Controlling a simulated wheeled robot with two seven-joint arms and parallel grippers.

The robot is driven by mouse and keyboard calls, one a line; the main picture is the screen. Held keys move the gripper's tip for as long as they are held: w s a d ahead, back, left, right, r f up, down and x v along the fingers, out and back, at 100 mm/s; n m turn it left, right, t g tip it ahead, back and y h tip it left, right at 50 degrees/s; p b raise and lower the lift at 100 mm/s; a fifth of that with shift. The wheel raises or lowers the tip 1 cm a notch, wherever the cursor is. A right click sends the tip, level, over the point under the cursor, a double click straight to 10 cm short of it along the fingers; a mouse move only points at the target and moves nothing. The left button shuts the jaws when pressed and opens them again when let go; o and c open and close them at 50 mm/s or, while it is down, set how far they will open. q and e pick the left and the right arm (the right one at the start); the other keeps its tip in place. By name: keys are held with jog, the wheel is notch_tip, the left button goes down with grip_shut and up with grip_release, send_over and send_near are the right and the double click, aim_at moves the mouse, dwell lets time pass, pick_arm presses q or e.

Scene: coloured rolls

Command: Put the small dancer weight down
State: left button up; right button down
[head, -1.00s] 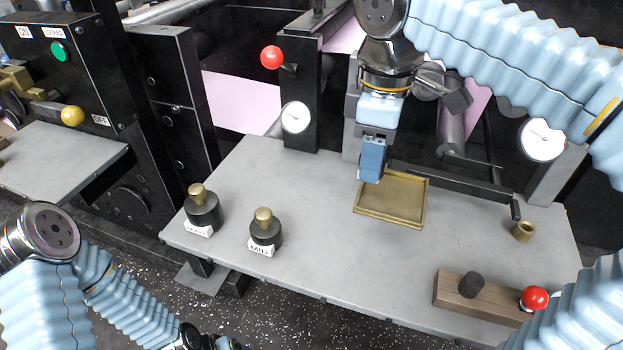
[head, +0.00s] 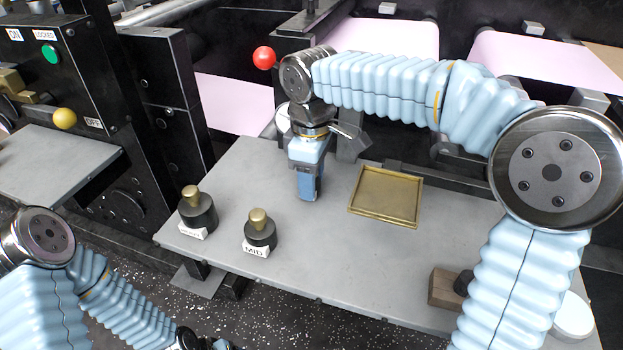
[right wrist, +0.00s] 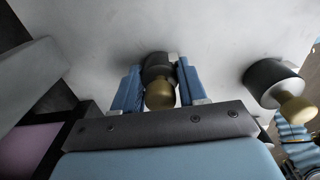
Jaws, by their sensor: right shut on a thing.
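My right gripper (head: 308,192) points down over the grey table, left of the brass tray (head: 352,210). In the right wrist view its blue fingers (right wrist: 160,88) are shut on the small dancer weight, a dark cylinder with a brass knob (right wrist: 160,95). The fingers hide this weight in the head view. I cannot tell whether its base touches the table. The MID weight (head: 261,235) and another labelled weight (head: 198,212) stand upright to the left. My left arm is at the lower left; only part of its gripper end shows at the bottom edge, its fingers not visible.
The brass tray is empty. A wooden block (head: 443,288) with a dark knob sits at the front right, partly behind my right arm. A red ball knob (head: 264,57) stands at the back. The table front between MID and the block is clear.

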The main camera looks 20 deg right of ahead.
jog(key=shift+f, duration=0.15)
jog(key=c, duration=0.6)
grip_release()
notch_tip(320, 180, up, 12)
jog(key=shift+r+p, duration=0.15)
jog(key=shift+p, duration=0.95)
